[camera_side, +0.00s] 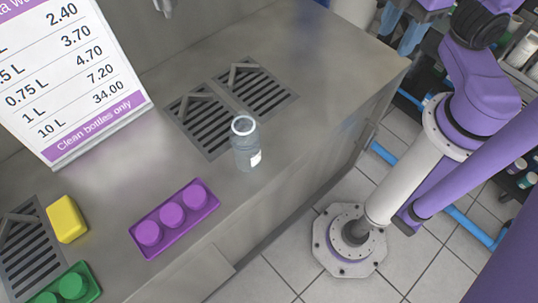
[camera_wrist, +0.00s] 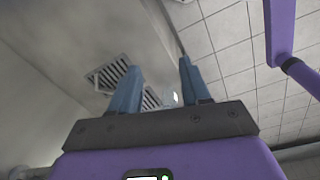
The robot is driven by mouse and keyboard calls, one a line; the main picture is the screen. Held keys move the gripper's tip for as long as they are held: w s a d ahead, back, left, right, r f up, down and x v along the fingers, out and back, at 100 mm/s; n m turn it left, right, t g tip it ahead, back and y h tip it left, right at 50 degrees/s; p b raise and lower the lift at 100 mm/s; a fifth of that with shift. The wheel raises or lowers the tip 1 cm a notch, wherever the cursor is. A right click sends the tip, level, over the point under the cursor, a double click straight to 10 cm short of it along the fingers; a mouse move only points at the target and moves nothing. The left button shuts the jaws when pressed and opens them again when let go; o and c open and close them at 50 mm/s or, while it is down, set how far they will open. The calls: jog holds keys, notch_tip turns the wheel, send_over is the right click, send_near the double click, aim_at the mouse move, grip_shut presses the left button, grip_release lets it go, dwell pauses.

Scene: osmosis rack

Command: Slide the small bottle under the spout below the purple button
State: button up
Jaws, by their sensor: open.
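The small clear bottle (camera_side: 246,150) with a white label stands upright on the steel counter, beside the front corner of a drain grate. In the wrist view, a small pale shape between the fingers looks like the bottle (camera_wrist: 172,97), partly hidden. A spout (camera_side: 163,8) shows in part at the top edge of the side view. No purple button on the dispenser is in view. My gripper (camera_side: 399,34), with blue fingers, is open and empty at the upper right, well apart from the bottle. Its fingers also show spread in the wrist view (camera_wrist: 158,66).
Slotted drain grates (camera_side: 207,121) lie behind the bottle. A purple tray (camera_side: 154,246) with three round purple pieces sits front left. A yellow block (camera_side: 66,219) and a green tray (camera_side: 88,291) are further left. A price sign (camera_side: 75,75) stands behind. The counter's right part is clear.

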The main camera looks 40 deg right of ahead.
jog(key=w+a+n+t, duration=0.2)
jog(key=a+n+t, duration=0.2)
jog(key=a+n, duration=0.8)
jog(key=w+a+n+t, duration=0.2)
jog(key=a+n+t, duration=0.1)
jog(key=a+n, duration=0.9)
notch_tip(320, 180, down, 19)
jog(key=a+m, duration=0.1)
jog(key=m, duration=0.1)
jog(key=shift+a+f, duration=0.15)
jog(key=shift+a, duration=0.1)
jog(key=shift+s+f, duration=0.1)
jog(key=shift+w+f, duration=0.2)
jog(key=shift+f, duration=1)
jog(key=shift+w+f, duration=0.15)
jog(key=shift+f, duration=1)
jog(key=shift+w+f, duration=0.2)
jog(key=shift+f, duration=1)
jog(key=shift+w, duration=10.45)
jog(key=shift+s, duration=2.55)
